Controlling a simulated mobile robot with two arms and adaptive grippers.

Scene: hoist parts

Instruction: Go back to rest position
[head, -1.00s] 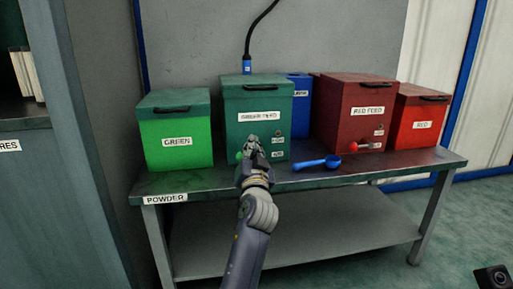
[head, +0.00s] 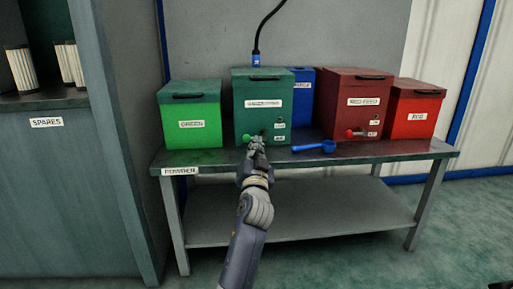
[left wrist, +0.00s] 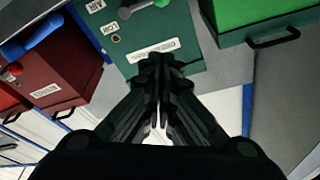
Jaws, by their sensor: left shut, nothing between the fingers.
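My left gripper (head: 257,143) is shut and empty, in front of the dark green feed box (head: 262,88) at the table's front edge. In the left wrist view its closed fingers (left wrist: 160,70) point toward that box's labelled front (left wrist: 165,30); I cannot tell whether they touch it. The green knob (head: 247,138) on the box is beside the fingertips. My right gripper is not in view.
The powder table (head: 300,215) holds a bright green box (head: 193,125), a blue box (head: 302,110), a red feed box (head: 355,90), a red box (head: 414,115) and a blue scoop (head: 315,147). A spares cabinet (head: 60,190) stands left.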

